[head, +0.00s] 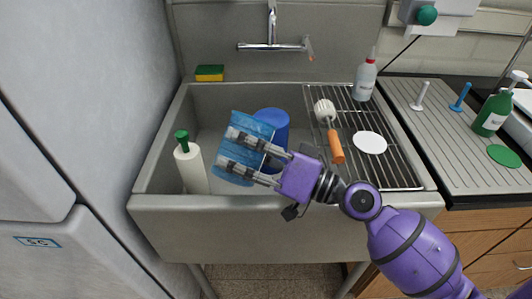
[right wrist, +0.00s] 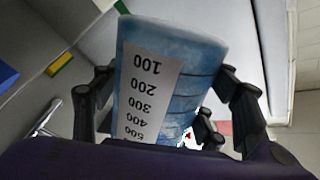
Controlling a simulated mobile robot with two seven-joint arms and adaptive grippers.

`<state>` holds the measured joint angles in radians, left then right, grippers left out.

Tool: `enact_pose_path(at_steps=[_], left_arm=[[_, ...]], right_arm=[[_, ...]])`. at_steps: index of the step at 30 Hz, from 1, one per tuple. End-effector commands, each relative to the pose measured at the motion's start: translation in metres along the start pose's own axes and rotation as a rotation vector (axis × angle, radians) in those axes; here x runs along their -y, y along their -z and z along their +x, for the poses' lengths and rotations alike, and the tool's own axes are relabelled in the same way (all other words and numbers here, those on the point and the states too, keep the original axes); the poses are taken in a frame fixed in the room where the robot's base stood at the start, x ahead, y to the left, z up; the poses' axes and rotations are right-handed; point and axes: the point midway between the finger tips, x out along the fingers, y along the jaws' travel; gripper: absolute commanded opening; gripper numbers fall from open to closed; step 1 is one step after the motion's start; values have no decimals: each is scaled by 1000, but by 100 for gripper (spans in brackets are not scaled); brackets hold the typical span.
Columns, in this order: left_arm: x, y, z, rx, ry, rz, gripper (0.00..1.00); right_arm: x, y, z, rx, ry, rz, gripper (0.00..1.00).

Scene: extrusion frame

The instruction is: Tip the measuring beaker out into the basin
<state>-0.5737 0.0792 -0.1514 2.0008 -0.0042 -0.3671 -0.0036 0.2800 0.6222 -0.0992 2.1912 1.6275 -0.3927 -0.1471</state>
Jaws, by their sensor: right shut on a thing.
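The measuring beaker (head: 252,125) is translucent blue. My right gripper (head: 225,149) is shut on it, with one finger on each side, and holds it over the basin (head: 222,99). In the head view the beaker looks tilted, and the fingers hide part of it. In the right wrist view the beaker (right wrist: 178,75) shows a white scale strip with upside-down numbers, 100 farthest from the gripper. Its mouth and any contents cannot be made out. The basin is a grey sink. My left gripper is not in view.
A darker blue container (head: 277,121) stands in the basin behind the beaker. A white green-capped bottle (head: 192,168) stands at left. The wire rack (head: 386,125) at right bears a brush (head: 334,142), a white disc (head: 369,142) and a red-capped bottle (head: 365,80). The faucet (head: 271,45) is behind.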

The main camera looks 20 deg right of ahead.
Motion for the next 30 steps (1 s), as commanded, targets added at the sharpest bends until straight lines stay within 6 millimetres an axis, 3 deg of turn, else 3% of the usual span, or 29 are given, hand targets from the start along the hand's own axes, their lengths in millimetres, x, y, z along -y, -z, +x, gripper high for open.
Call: enact_pose_path(at_steps=[4,10,12,16,21,30], left_arm=[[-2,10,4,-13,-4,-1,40],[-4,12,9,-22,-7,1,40],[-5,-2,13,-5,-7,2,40],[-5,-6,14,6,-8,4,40],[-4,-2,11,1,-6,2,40],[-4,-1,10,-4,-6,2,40]], right_arm=[[17,14,3,24,5,-182,29],[34,3,5,66,9,-463,29],[29,-7,4,80,9,-550,29],[33,-11,4,96,12,-684,29],[39,-10,6,107,13,-783,29],[40,-11,6,111,13,-810,29]])
